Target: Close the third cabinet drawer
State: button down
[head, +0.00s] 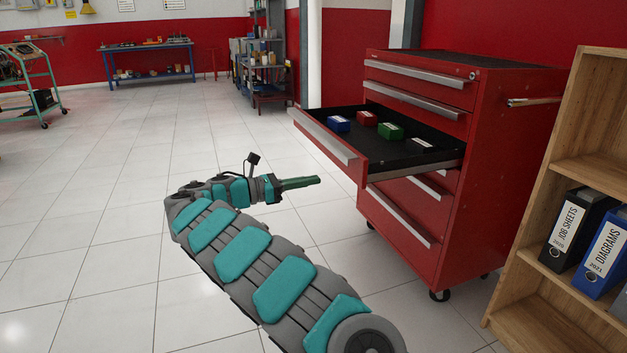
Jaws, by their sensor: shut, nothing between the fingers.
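The red tool cabinet (494,143) stands on casters right of centre. Its third drawer from the top (332,142) is pulled far out to the left, with a grey handle strip along its front. Inside the drawer, on a black liner, lie small labelled blocks: blue (339,124), red (367,117), green (390,131) and a dark one (422,144). The other drawers look shut. My gripper (318,180) is shut and empty, pointing right. In the picture it is below and left of the open drawer's front, and it appears apart from it.
A wooden shelf (536,229) with binders (580,228) stands at the right, near the cabinet. A blue workbench (150,62), a grey shelf rack (265,65) and a green-framed trainer (30,80) stand farther back. The tiled floor on the left is clear.

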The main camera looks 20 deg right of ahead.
aim_at(360, 172)
jog(key=d, duration=1.1)
jog(key=shift+w+d, duration=0.2)
jog(key=shift+d, duration=0.1)
